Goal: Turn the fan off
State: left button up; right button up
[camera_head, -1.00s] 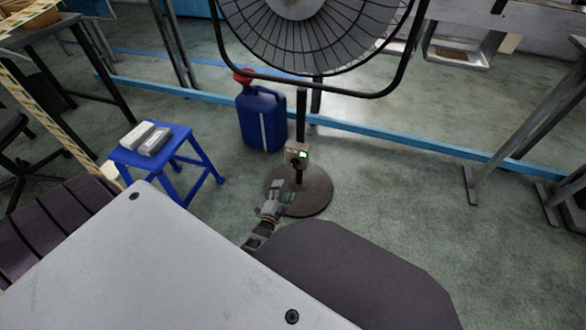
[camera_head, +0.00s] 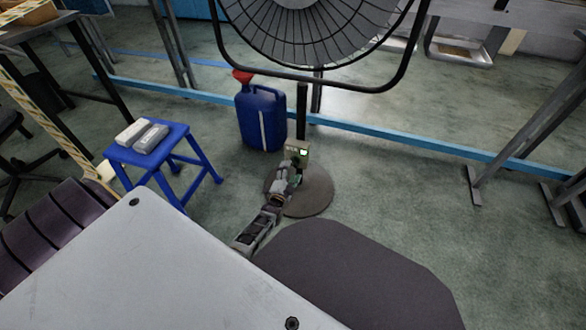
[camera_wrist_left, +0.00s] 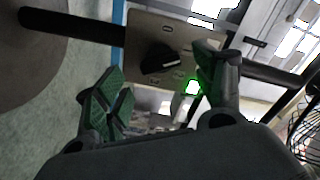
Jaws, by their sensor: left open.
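The fan (camera_head: 300,30) stands at the top middle of the head view on a round dark base (camera_head: 318,195). Its control box (camera_head: 301,151) sits on the pole and shows a lit green light. In the left wrist view the control panel (camera_wrist_left: 195,38) carries a black knob (camera_wrist_left: 163,58) and the green light (camera_wrist_left: 193,87). My left gripper (camera_head: 287,172) is just in front of the control box. In the wrist view its green-padded fingers (camera_wrist_left: 158,85) are spread apart, with the knob ahead between them. I cannot tell whether a finger touches the panel. My right gripper is not in view.
A blue jug (camera_head: 261,118) with a red top stands behind and left of the fan's base. A blue stool (camera_head: 178,136) with two small boxes is further left. A grey metal frame (camera_head: 500,150) stands at the right. The floor right of the fan is clear.

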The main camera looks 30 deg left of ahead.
aim_at(294, 165)
pick_arm(q)
jog(key=shift+b+x, duration=0.8)
jog(key=shift+x, duration=1.1)
jog(key=c, duration=1)
jog(key=shift+n, duration=0.3)
jog(key=n+p, duration=0.1)
jog(key=n, duration=1)
jog(key=shift+n, duration=0.3)
